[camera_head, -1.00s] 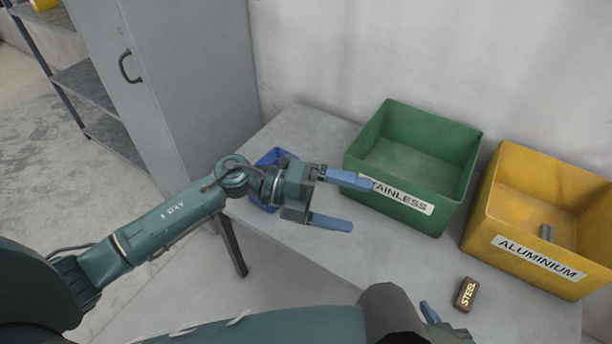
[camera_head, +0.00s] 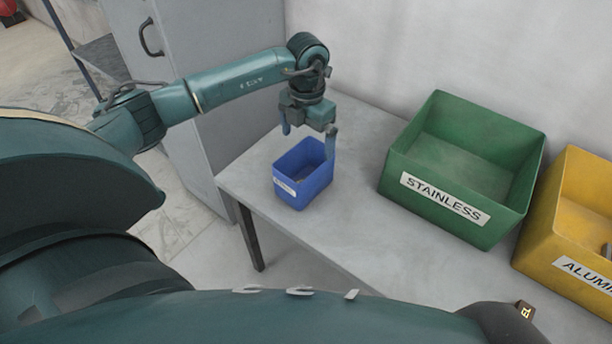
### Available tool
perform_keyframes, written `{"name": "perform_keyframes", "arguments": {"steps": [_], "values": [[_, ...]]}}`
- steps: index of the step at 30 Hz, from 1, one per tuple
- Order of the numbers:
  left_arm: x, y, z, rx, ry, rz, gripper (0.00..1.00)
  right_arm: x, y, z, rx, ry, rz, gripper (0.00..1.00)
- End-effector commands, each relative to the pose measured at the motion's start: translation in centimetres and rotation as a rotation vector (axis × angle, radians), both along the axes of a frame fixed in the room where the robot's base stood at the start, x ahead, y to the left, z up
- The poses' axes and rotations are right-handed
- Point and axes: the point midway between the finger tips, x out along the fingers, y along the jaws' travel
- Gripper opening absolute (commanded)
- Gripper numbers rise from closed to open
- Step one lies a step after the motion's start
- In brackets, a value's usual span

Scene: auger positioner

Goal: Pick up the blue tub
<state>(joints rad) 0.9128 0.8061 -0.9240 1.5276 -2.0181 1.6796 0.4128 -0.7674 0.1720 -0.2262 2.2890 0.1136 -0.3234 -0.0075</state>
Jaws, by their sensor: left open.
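The blue tub (camera_head: 312,184) stands upright on the left part of the grey table. It is small and open-topped, with a white label on its front left side. My left gripper (camera_head: 309,136) points down above the tub, its fingers spread wide. One finger shows at the tub's far left and the other at its right rim; I cannot tell whether either touches it. Little of the tub's inside shows. My right gripper is not in view; the large green arm across the bottom hides the near side of the table.
A green bin (camera_head: 408,164) labelled STAINLESS stands right of the tub, with bare table between. A yellow bin (camera_head: 548,236) is at the right edge. A small brown block (camera_head: 525,310) shows at the lower right. A grey cabinet (camera_head: 215,50) stands behind on the left.

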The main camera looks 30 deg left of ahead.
Motion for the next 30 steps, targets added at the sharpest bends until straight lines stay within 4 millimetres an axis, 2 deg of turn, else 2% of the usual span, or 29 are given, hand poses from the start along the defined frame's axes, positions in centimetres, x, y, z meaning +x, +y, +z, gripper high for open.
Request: {"name": "perform_keyframes", "arguments": {"steps": [3, 8, 18, 26, 30], "values": [[0.0, 0.0, -1.6, -0.001, 0.001, -0.001, 1.00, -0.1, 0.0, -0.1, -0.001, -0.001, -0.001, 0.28], [-0.1, 0.0, -2.6, -0.002, 0.000, -0.001, 1.00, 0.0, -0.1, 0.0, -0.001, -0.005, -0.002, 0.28], [-0.5, 0.4, -7.1, -0.003, 0.000, -0.001, 1.00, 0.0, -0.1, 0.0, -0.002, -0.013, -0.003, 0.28], [-0.4, 0.4, -7.4, -0.002, -0.002, -0.002, 1.00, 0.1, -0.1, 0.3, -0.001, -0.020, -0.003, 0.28], [-0.4, 0.4, -7.4, -0.003, -0.002, -0.001, 0.91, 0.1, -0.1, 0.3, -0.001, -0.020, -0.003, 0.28]]}}
